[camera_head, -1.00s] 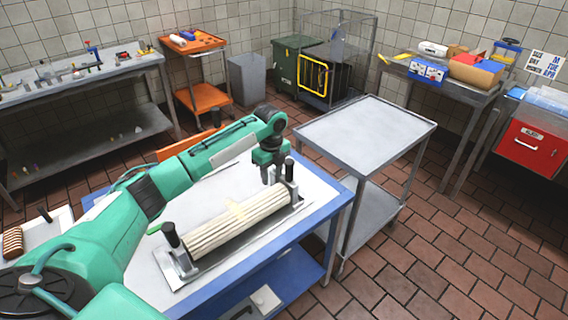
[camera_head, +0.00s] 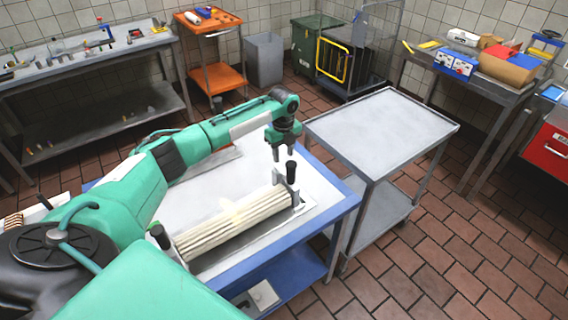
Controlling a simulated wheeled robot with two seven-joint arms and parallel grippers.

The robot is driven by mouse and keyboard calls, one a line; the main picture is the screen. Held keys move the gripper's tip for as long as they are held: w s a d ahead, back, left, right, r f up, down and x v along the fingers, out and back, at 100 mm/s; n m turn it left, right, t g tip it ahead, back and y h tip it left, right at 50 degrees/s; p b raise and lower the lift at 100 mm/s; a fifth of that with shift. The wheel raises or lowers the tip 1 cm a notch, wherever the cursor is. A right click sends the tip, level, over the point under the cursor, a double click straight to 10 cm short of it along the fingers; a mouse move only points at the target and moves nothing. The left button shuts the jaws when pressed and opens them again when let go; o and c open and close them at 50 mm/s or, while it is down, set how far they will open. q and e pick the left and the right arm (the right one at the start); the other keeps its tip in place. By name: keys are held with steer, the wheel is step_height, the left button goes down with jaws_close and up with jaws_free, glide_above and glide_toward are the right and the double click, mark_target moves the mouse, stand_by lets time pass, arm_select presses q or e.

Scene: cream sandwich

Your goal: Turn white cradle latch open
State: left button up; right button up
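A cream ribbed roll (camera_head: 228,222) lies in a pale metal cradle (camera_head: 308,207) on the blue-edged table (camera_head: 342,207). An upright black handle (camera_head: 291,171) stands at the cradle's far right end. A second black handle (camera_head: 158,233) stands at the near left end, partly hidden by my arm. I cannot tell which part is the white latch or whether it is open. My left gripper (camera_head: 284,155) points down above the far right end, close to that handle. Its fingers are apart, with nothing seen between them. My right gripper is not in view.
A grey metal cart (camera_head: 385,130) stands close to the table's right side, with a bare top. A workbench (camera_head: 80,65) with small tools is at the back left. An orange trolley (camera_head: 210,48) is behind. Brick floor is free at right.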

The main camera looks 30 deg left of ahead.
mark_target(284, 171)
arm_select(q)
step_height(284, 171, down, 6)
steer(key=shift+w+r+p, duration=0.1)
steer(key=shift+p, duration=0.55)
steer(key=shift+f, duration=0.5)
jaws_close()
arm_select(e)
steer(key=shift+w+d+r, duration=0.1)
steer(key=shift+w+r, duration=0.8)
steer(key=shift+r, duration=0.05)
